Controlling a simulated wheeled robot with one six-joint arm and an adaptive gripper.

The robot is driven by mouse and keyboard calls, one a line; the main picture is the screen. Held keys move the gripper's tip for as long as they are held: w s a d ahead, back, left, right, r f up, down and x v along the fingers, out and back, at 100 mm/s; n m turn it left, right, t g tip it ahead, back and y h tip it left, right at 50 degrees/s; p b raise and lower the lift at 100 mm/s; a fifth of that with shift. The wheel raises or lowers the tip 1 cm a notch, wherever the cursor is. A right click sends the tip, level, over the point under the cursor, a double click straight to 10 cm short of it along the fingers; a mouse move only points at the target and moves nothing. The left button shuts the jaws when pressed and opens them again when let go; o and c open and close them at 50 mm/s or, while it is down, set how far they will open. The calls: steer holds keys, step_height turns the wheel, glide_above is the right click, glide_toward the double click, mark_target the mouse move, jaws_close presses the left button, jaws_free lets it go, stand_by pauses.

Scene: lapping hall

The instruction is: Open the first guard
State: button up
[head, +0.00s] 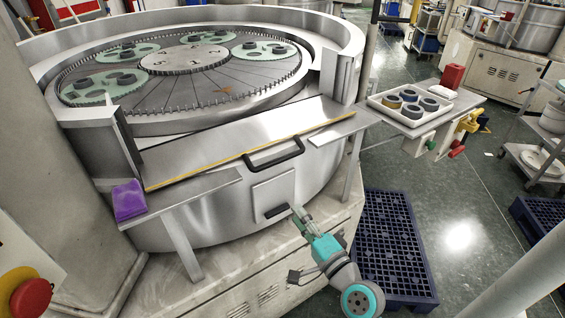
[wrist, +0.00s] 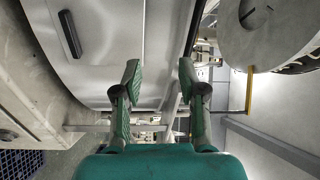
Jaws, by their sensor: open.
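The lapping machine (head: 215,215) has a sloped metal guard (head: 230,138) at its front, lying across the opening. The guard has a yellow lower edge and a black bar handle (head: 274,153). Below it, a small square panel (head: 273,190) on the drum carries a shorter black handle (head: 276,211). My gripper (head: 299,214) is just right of that lower handle and below the guard handle. In the wrist view my gripper (wrist: 159,75) is open with nothing between its fingers. A black handle (wrist: 70,34) on a metal panel lies left of the fingers, apart from them.
A purple block (head: 129,200) lies on the left ledge. A side table (head: 458,112) at right holds a white tray (head: 387,113) of dark rings and a red container (head: 452,77). A dark blue pallet (head: 391,235) lies on the floor right of my arm. A red button (head: 31,298) is lower left.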

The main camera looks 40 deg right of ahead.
steer(key=m+t, duration=0.1)
glide_toward(282, 161)
steer(key=x, duration=0.9)
steer(key=shift+w, duration=0.35)
steer(key=shift+d, duration=0.1)
jaws_close()
steer(key=shift+r, duration=0.1)
